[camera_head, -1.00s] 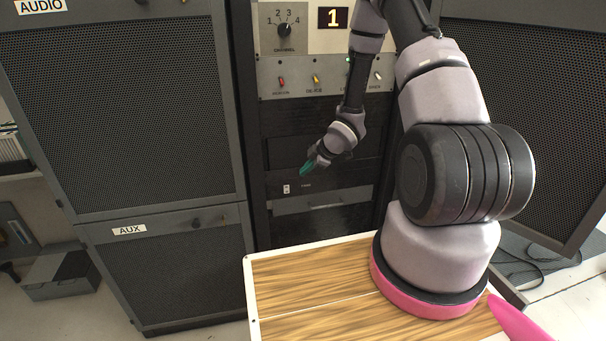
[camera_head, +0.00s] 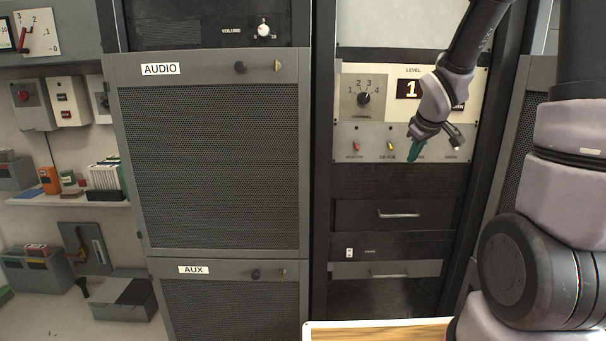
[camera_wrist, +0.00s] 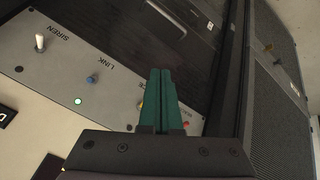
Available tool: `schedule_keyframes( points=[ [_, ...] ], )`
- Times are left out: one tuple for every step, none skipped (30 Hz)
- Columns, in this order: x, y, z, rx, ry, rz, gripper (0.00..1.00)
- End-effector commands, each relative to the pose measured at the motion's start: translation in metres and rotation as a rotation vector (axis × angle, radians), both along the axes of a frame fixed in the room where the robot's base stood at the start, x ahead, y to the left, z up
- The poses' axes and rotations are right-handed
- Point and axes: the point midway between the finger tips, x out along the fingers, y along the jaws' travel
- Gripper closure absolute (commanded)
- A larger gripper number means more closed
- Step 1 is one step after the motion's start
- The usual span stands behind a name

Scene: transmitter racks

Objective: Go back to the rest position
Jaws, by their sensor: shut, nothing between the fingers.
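My gripper (camera_head: 414,150) is in front of the switch panel (camera_head: 347,142) of the middle rack in the head view. Its green fingers point down, and it holds nothing. In the wrist view the two green fingers (camera_wrist: 158,100) lie side by side, shut, with the panel (camera_wrist: 60,75) behind them. The panel carries the SIREN switch (camera_wrist: 40,42), the LINK switch (camera_wrist: 92,79) and a lit green lamp (camera_wrist: 78,101). I cannot tell whether the fingers touch the panel. Part of the panel is hidden behind my gripper.
The AUDIO cabinet (camera_head: 210,170) and AUX cabinet (camera_head: 230,310) stand left, doors closed. Drawers (camera_head: 395,214) are below. A wall shelf (camera_head: 70,198) with several items is far left.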

Motion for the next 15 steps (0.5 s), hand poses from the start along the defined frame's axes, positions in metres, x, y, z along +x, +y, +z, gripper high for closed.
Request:
schedule_keyframes(
  points=[
    [-0.015, 0.000, 0.024, 0.034, -0.013, -0.063, 1.00],
    [-0.025, 0.001, 0.034, 0.056, -0.015, -0.103, 1.00],
    [-0.038, 0.001, 0.048, 0.090, -0.017, -0.154, 1.00],
    [-0.048, 0.002, 0.057, 0.117, -0.018, -0.192, 1.00],
    [-0.058, 0.003, 0.066, 0.145, -0.017, -0.229, 1.00],
    [-0.073, 0.005, 0.078, 0.184, -0.020, -0.276, 1.00],
    [-0.084, 0.007, 0.085, 0.215, -0.020, -0.309, 1.00],
    [-0.095, 0.010, 0.093, 0.247, -0.018, -0.343, 1.00],
    [-0.110, 0.013, 0.102, 0.292, -0.017, -0.385, 1.00],
    [-0.122, 0.016, 0.109, 0.326, -0.016, -0.416, 1.00],
    [-0.133, 0.019, 0.115, 0.361, -0.013, -0.445, 1.00],
    [-0.149, 0.024, 0.122, 0.408, -0.007, -0.482, 1.00],
    [-0.160, 0.027, 0.127, 0.443, -0.003, -0.507, 1.00],
    [-0.171, 0.031, 0.131, 0.478, 0.002, -0.530, 1.00],
    [-0.184, 0.036, 0.136, 0.522, 0.009, -0.556, 1.00]
  ],
)
